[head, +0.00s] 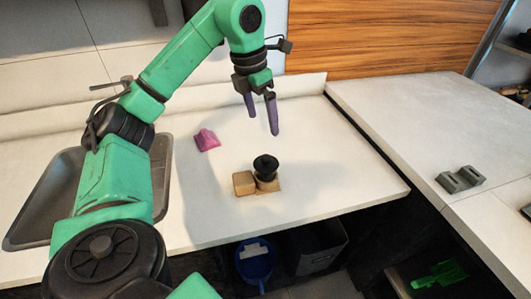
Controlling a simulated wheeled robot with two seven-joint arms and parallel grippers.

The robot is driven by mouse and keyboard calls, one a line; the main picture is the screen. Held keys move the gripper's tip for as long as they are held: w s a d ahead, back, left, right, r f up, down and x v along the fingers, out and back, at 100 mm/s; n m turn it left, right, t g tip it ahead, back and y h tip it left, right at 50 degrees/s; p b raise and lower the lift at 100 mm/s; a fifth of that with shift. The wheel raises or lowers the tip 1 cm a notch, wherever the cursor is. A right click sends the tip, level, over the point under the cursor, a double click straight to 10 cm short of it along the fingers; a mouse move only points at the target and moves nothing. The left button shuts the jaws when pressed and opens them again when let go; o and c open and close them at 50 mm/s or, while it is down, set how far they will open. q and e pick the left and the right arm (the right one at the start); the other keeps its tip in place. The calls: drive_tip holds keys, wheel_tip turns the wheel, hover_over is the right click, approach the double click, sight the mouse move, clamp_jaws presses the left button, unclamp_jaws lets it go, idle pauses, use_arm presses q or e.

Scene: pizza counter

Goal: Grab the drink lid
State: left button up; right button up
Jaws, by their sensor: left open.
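A black round lid-like piece (265,163) sits upright on top of a tan holder (268,184) on the white counter; I take it for the drink lid. A tan block (244,183) stands against the holder's left side. My left gripper (263,126), with purple fingers pointing down, is open and empty. It hangs above and behind the black lid in the picture, apart from it. My right gripper is not in view.
A pink object (207,140) lies on the counter (330,160) to the left, near the sink (30,213). A grey holder (460,179) sits on the right counter. A blue bucket (256,264) and a dark bin (318,248) are below the front edge.

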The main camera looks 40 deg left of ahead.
sight(265, 157)
use_arm(q)
drive_tip(key=f, duration=1.3)
drive_tip(key=shift+w+d+b, duration=0.15)
drive_tip(key=shift+w+b, duration=0.2)
drive_tip(key=shift+w+f, duration=0.15)
drive_tip(key=shift+f, duration=0.25)
drive_tip(key=c, duration=1)
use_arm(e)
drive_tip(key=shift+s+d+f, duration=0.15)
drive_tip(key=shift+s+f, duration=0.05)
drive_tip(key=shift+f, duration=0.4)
